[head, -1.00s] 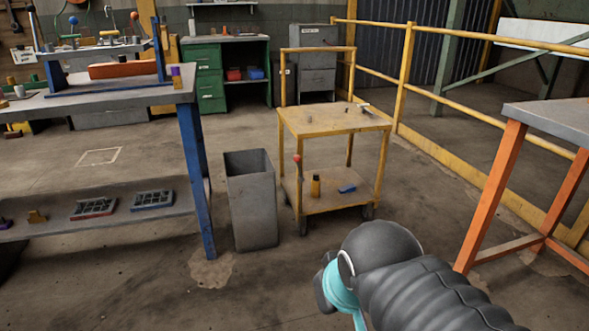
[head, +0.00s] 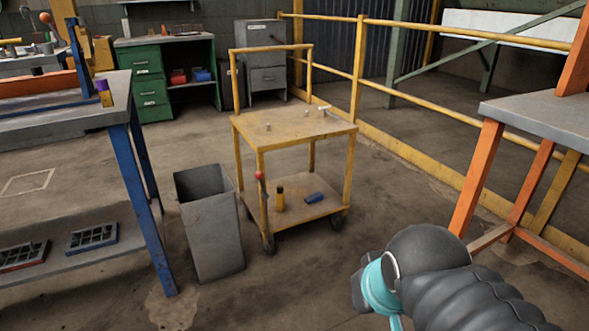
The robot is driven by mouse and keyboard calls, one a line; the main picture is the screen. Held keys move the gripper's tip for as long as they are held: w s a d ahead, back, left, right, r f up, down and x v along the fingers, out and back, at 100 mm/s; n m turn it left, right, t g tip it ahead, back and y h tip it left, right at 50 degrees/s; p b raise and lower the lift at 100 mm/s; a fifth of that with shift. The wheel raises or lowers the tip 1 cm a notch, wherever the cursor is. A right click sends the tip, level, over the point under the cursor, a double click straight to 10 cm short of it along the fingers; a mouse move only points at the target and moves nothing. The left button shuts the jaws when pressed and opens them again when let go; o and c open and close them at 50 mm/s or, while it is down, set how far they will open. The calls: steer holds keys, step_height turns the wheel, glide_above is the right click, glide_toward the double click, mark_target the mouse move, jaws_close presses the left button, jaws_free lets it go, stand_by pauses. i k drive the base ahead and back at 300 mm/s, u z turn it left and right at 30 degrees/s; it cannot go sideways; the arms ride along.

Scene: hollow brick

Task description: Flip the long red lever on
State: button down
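I cannot make out a long red lever for certain. A red ball knob (head: 259,175) shows at the front left post of the yellow cart (head: 300,128); what it is fixed to is too small to tell. An orange-red knob (head: 46,17) on a stem stands at the top left, at the left workbench (head: 115,92). A long orange-red bar (head: 40,84) lies on that bench, partly cut off. My arm reaches in from the lower right, over the floor, apart from the cart. My gripper's fingers are not in view.
A grey bin (head: 208,215) stands between the left bench and the cart. An orange-legged table (head: 545,115) is at the right. A yellow railing (head: 440,125) runs behind. A green cabinet (head: 152,93) stands at the back. The floor in front of the cart is clear.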

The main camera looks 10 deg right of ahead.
mark_target(259, 175)
steer(key=z, duration=0.1)
steer(key=i, duration=1.4)
steer(key=u, duration=0.7)
